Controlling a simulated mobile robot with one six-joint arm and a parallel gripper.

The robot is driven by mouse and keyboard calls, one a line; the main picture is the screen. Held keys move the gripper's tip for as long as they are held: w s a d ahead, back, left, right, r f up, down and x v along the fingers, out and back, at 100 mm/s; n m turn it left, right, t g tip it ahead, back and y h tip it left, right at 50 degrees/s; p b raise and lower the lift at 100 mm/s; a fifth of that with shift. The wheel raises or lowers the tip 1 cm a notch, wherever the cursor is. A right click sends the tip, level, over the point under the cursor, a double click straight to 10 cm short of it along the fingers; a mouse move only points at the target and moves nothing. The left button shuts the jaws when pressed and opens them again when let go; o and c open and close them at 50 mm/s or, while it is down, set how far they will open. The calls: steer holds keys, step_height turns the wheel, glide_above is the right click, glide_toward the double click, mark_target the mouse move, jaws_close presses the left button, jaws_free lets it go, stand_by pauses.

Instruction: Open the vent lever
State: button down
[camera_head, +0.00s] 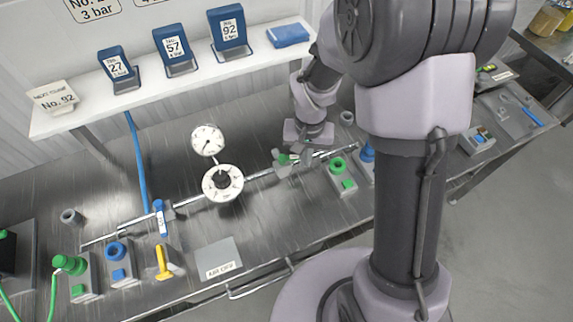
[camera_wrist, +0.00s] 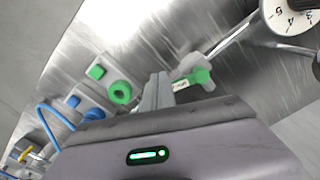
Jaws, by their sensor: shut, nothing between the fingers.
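A green lever handle with a small white label (camera_wrist: 192,78) sits on a light grey valve body on the pipe. It also shows in the head view (camera_head: 283,158), partly beside my gripper. The label is too small to read, so I cannot tell for certain that it is the vent lever. My gripper (camera_wrist: 160,88) is shut and empty, with its fingertips right beside the labelled end of the handle. Whether they touch it I cannot tell. In the head view my gripper (camera_head: 290,167) is low over the bench at the pipe, partly hidden by my wrist.
A round dial (camera_head: 222,182) and a gauge (camera_head: 208,140) stand left on the pipe. A green fitting block (camera_head: 342,175) is close on the right. A blue lever (camera_head: 160,217) and a yellow lever (camera_head: 162,262) are farther left. A white shelf (camera_head: 185,85) runs behind.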

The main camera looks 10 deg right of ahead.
steer(key=shift+w+d+r, duration=0.1)
steer(key=shift+w+d, duration=0.1)
steer(key=shift+w, duration=0.65)
step_height(320, 180, up, 7)
steer(key=s+p, duration=0.1)
steer(key=p, duration=0.4)
steer(key=shift+s+d, duration=0.15)
steer(key=s+r+t+y+b, duration=0.1)
steer(key=s+r+t+b, duration=0.2)
steer(key=s+r+b, duration=0.2)
steer(key=s+a+r+m+t+y+b, duration=0.1)
steer(key=s+r+b, duration=0.4)
steer(key=s, duration=0.6)
steer(key=shift+s+a+r+m+t+b, duration=0.15)
steer(key=shift+m+t+b, duration=0.15)
steer(key=shift+t+b, duration=0.55)
